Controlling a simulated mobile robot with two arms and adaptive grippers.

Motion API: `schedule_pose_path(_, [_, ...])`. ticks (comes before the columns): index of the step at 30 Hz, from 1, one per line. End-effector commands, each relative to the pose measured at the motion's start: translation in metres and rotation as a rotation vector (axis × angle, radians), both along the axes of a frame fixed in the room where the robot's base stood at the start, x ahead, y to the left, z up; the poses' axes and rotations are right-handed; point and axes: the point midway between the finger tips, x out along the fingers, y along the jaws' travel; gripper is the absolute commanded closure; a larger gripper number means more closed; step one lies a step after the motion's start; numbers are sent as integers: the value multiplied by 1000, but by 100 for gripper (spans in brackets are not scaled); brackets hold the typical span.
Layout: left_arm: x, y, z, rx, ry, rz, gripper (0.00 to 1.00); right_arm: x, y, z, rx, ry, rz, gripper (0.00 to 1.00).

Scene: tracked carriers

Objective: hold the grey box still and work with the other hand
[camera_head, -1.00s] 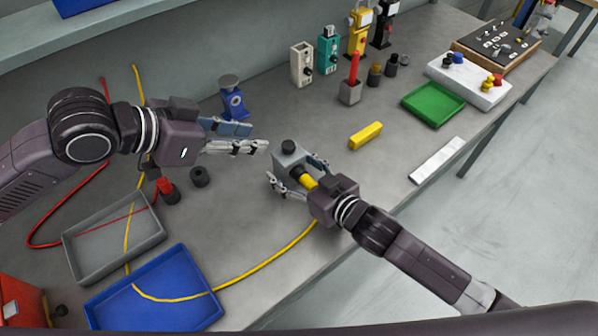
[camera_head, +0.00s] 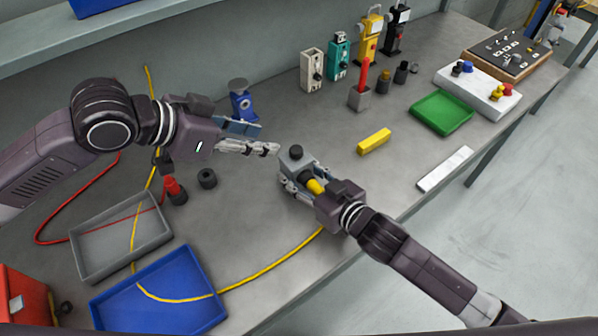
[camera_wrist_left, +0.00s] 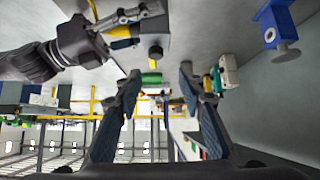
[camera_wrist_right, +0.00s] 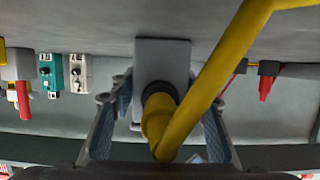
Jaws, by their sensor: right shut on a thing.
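The grey box (camera_head: 291,164), with a black knob (camera_head: 296,152) on top, sits on the bench. A yellow plug (camera_head: 315,186) with a yellow cable (camera_wrist_right: 214,80) enters the box's near side. My right gripper (camera_head: 301,177) is shut on the grey box, with one finger on each side. In the right wrist view the box (camera_wrist_right: 162,58) lies between the fingers and the plug runs between them. My left gripper (camera_head: 268,140) is open and empty, just left of the box and apart from it. Its fingers also show spread in the left wrist view (camera_wrist_left: 160,75).
A grey tray (camera_head: 90,262) and a blue tray (camera_head: 205,312) stand at the left front, crossed by cables. A yellow block (camera_head: 374,141), a green tray (camera_head: 441,113) and a white strip (camera_head: 445,169) lie to the right. Several upright devices line the back. The bench's front edge is close.

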Motion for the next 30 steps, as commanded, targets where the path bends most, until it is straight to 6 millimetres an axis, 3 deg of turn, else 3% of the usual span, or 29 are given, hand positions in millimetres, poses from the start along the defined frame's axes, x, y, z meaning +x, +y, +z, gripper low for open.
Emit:
schedule_pose_path(6, [39,-25,-11,110,156,4,64,0,0,1,1,-1,1,92])
schedule_pose_path(11, [53,-48,-11,264,288,-16,64,0,0,1,1,-1,1,92])
schedule_pose_path(21, [49,-72,22,617,462,-26,64,0,0,0,0,0,0,92])
schedule_pose_path(26, [44,-74,33,692,490,-18,64,0,0,0,0,0,0,92])
schedule_pose_path(30, [43,-73,29,710,498,-15,64,0,0,0,0,0,0,92])
